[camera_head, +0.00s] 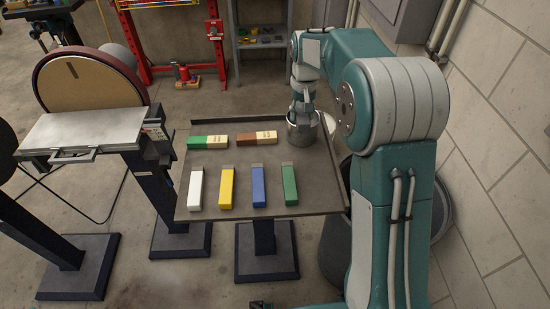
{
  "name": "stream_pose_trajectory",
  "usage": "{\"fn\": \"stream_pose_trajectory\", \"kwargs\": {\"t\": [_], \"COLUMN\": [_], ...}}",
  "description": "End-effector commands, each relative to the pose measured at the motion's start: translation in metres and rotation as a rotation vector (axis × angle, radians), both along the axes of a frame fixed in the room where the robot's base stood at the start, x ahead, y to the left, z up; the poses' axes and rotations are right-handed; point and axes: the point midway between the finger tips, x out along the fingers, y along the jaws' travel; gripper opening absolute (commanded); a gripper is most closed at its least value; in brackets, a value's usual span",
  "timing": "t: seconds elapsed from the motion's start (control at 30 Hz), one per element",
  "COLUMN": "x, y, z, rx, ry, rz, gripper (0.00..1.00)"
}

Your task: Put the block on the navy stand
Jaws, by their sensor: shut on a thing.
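My gripper (303,112) points down at the far right corner of the grey tray table and is shut at the top of a grey metal cup (302,135). The exact finger contact is too small to see. Several bar-shaped blocks lie on the tray: a green-and-cream block (207,142), a brown-and-cream block (256,138), and in the front row a white block (196,188), a yellow block (227,188), a blue block (259,187) and a green block (289,185). Dark navy stands show under the tray (266,245) and under the disc sander (180,235).
The tray (240,208) has a raised rim at the back and right. A disc sander (90,90) with a flat metal table (85,130) stands at left. A dark bin (335,245) stands right of the tray. A red rack (215,45) and a wall bound the room.

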Motion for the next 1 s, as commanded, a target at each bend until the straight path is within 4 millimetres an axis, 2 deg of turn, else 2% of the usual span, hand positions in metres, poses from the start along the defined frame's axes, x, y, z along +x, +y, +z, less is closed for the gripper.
{"fn": "stream_pose_trajectory", "kwargs": {"t": [0.17,0.57,0.8,1.0], "x": [-0.013,-0.081,-0.115,-0.128], "y": [-0.004,-0.022,-0.031,-0.035], "z": [-0.006,-0.037,-0.075,-0.092], "rx": [0.000,0.001,0.001,0.001], "ry": [0.002,0.003,0.006,0.003], "rz": [0.000,-0.001,0.000,-0.001], "gripper": [0.00,0.00,0.00,0.00]}}
